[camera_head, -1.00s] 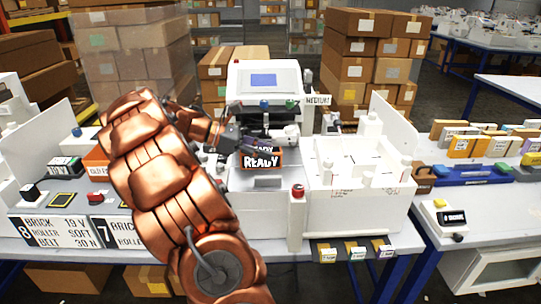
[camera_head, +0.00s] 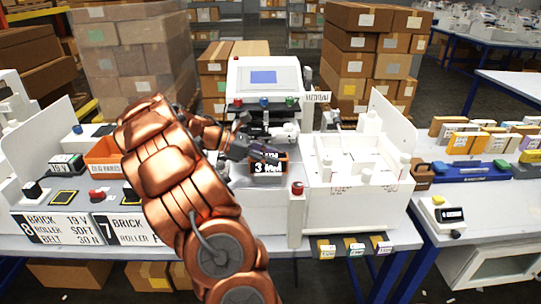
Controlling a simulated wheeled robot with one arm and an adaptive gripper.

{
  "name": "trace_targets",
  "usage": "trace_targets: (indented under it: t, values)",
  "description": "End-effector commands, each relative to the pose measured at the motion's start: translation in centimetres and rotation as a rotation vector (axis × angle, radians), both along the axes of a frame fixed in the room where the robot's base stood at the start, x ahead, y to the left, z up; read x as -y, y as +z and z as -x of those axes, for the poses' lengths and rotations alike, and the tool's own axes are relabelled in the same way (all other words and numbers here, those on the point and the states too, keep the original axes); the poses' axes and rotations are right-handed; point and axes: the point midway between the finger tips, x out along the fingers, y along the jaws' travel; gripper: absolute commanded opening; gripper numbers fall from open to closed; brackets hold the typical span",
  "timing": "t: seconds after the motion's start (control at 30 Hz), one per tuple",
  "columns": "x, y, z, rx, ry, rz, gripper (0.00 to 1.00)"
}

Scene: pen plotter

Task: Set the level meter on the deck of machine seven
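My copper arm reaches in from the bottom, and my dark gripper (camera_head: 258,151) is over the deck (camera_head: 262,185) of the white machine with a blue screen (camera_head: 264,79). The gripper is at the upper edge of a small black box with orange edges and white lettering (camera_head: 268,167). The box may be the level meter; its lettering is partly unreadable. I cannot tell whether the fingers hold it or whether it touches the deck. A sign with a 7 (camera_head: 121,229) is on the table front at the left, partly covered by my arm.
A white walled tray (camera_head: 355,200) stands right of the deck, with a red-topped post (camera_head: 297,189) at its left corner. An orange bin (camera_head: 103,157) is at the left.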

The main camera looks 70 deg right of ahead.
Motion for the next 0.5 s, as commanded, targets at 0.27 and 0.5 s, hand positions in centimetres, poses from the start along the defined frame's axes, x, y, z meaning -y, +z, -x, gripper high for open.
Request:
trace_targets:
  t: [0.27,0.5]
  values:
    - [0.00,0.02,-0.02,0.001,0.000,0.000,0.62]
    - [0.01,0.04,-0.01,0.001,0.000,0.000,0.62]
